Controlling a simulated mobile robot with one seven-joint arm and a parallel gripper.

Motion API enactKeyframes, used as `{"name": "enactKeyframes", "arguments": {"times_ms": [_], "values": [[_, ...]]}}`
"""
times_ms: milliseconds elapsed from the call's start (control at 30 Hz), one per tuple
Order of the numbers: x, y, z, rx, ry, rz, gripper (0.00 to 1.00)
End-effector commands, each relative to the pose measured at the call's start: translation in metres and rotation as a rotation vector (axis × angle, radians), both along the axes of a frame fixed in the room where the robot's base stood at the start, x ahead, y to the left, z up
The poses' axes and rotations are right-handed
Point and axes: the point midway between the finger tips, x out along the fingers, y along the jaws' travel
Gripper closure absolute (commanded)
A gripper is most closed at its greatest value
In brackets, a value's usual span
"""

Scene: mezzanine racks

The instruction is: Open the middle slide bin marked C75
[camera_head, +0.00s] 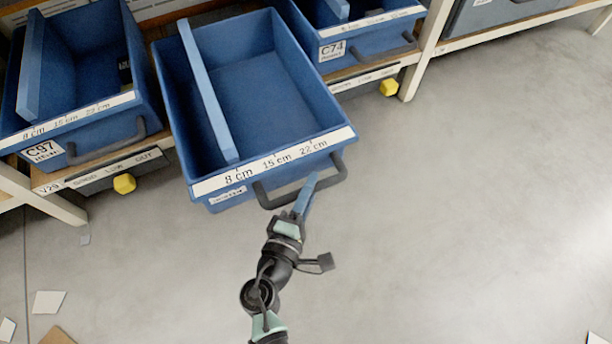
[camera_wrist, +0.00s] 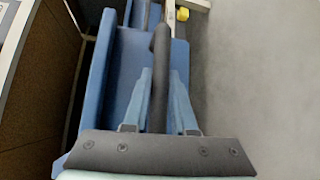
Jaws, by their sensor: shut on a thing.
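The middle blue slide bin (camera_head: 262,85) stands well out from the shelf, past the bins on either side. It is empty except for a light blue lengthwise divider (camera_head: 207,95) near its left wall. Its front rim has a scale strip reading 8, 15 and 22 cm. I cannot read a C75 mark; only part of a small label (camera_head: 228,196) shows below the strip. My gripper (camera_head: 309,190) is shut on the bin's dark grey handle (camera_head: 334,178). In the wrist view, the handle (camera_wrist: 160,75) runs between the two blue fingers (camera_wrist: 160,105).
A bin marked C97 (camera_head: 85,125) stands left and one marked C74 (camera_head: 352,42) right, both on the shelf. Yellow knobs (camera_head: 124,184) (camera_head: 388,87) stick out below. Paper scraps (camera_head: 48,302) lie at lower left.

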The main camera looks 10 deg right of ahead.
Motion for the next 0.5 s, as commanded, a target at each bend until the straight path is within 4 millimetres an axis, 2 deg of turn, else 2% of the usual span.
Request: {"name": "enactKeyframes", "arguments": {"times_ms": [500], "values": [[-0.0068,0.0001,0.0001,0.002,-0.001,0.006,1.00]]}}
